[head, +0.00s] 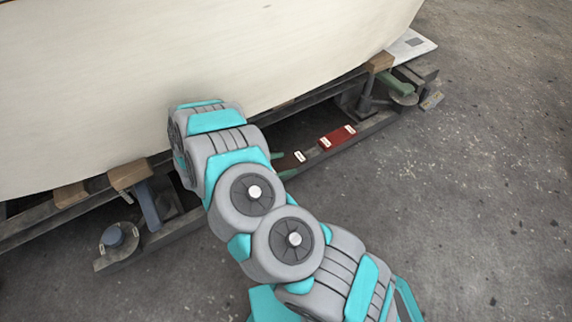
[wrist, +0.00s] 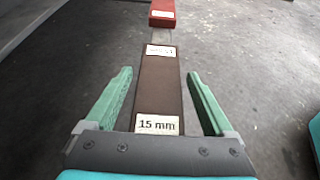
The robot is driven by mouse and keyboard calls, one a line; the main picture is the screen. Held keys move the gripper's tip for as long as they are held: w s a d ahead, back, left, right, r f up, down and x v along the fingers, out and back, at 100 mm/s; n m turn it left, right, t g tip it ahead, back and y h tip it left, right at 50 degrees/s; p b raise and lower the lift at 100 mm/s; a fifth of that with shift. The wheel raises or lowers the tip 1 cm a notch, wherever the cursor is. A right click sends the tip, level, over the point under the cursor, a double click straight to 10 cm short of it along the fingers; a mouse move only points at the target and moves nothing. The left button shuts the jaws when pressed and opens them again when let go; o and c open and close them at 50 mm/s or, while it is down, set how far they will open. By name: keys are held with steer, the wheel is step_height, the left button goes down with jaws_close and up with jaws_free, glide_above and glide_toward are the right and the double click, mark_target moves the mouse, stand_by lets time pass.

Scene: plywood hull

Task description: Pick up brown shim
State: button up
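The brown shim (wrist: 159,90) is a long dark brown block in the wrist view, with a white "15 mm" label at its near end and another label at its far end. My gripper (wrist: 160,76) is open, with one green finger on each side of the shim and a gap on both sides. In the head view the far end of the brown shim (head: 289,161) shows beside my green fingertips; my arm hides the rest.
A red block (head: 338,138) with white labels lies just beyond the shim on the dark beam (head: 375,124). The pale hull (head: 200,60) hangs low over the beams, resting on wooden blocks (head: 130,175). The concrete floor to the right is open.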

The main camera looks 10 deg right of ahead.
steer(key=c, duration=1.2)
steer(key=shift+o, duration=0.2)
steer(key=shift+r, duration=0.15)
